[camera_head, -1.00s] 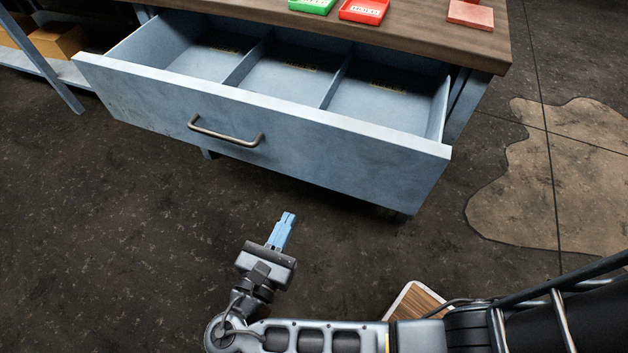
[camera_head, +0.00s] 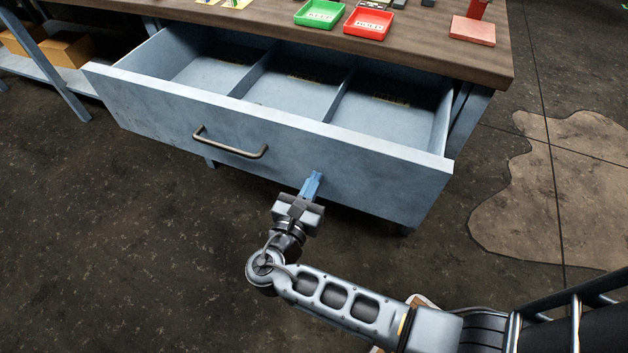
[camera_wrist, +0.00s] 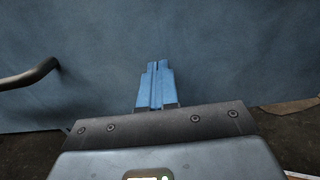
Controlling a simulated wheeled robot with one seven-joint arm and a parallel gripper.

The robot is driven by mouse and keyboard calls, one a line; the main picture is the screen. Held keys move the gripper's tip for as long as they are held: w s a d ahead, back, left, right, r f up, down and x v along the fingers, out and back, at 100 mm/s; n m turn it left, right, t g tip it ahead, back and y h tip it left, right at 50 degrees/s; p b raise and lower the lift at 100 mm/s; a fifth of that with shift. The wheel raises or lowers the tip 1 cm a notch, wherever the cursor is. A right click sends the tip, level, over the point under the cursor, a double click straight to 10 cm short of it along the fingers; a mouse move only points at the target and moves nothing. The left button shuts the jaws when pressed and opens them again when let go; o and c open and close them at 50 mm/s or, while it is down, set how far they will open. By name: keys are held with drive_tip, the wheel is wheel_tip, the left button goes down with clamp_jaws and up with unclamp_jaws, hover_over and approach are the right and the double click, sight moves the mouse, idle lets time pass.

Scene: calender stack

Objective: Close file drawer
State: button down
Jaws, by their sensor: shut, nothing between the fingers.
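The file drawer (camera_head: 290,150) is a wide blue-grey drawer pulled out from under a wooden-topped bench. It has three empty compartments and a metal bar handle (camera_head: 230,144) on its front. My gripper (camera_head: 313,180) is shut and empty, with its blue fingers pointing at the drawer front, right of the handle. In the wrist view the fingertips (camera_wrist: 157,66) lie in front of the blue drawer panel (camera_wrist: 220,50), and the handle (camera_wrist: 30,75) shows at the left edge. I cannot tell whether the fingertips touch the panel.
The bench top (camera_head: 420,48) holds a green tray (camera_head: 320,14), a red tray (camera_head: 368,24) and a pink block (camera_head: 472,31). A shelf with cardboard boxes (camera_head: 68,48) stands at the left. The dark floor before the drawer is clear; a brown stain (camera_head: 560,200) lies at the right.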

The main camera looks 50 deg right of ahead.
drive_tip(key=shift+d, duration=0.3)
drive_tip(key=b+x, duration=0.4)
drive_tip(key=x, duration=2.4)
drive_tip(key=shift+f, duration=0.15)
drive_tip(key=shift+w+d, duration=0.25)
drive_tip(key=shift+d, duration=0.4)
drive_tip(key=shift+d+b, duration=0.15)
drive_tip(key=shift+b, duration=0.15)
drive_tip(key=shift+d+r, duration=0.1)
drive_tip(key=shift+r, duration=0.2)
